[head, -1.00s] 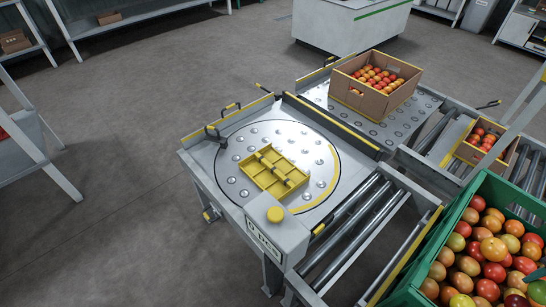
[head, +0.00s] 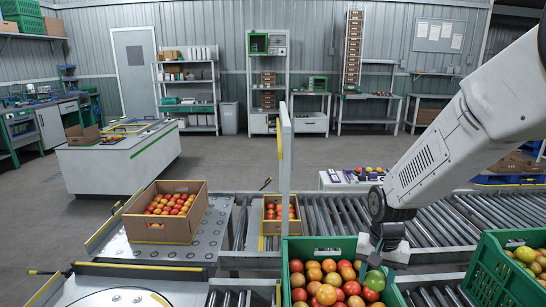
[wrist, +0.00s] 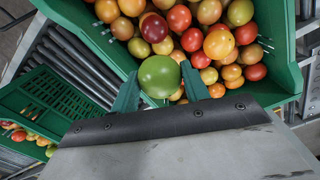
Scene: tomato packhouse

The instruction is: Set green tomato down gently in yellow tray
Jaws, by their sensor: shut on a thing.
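My gripper (wrist: 160,84) has green fingers and is shut on a green tomato (wrist: 160,77) in the wrist view. In the head view the green tomato (head: 375,280) hangs at the end of my arm, over the right part of a green crate (head: 318,243) full of red, orange and yellowish tomatoes. I cannot tell whether it touches the tomatoes beneath. The yellow tray is out of sight in both current views. Only part of the round turntable (head: 118,298) shows at the lower left of the head view.
A cardboard box of tomatoes (head: 155,228) stands on the ball-top table at left. A smaller tomato box (head: 269,242) sits on the roller conveyor (head: 430,230). An upright white post (head: 286,170) rises behind the green crate. Another green crate (head: 490,268) is at right.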

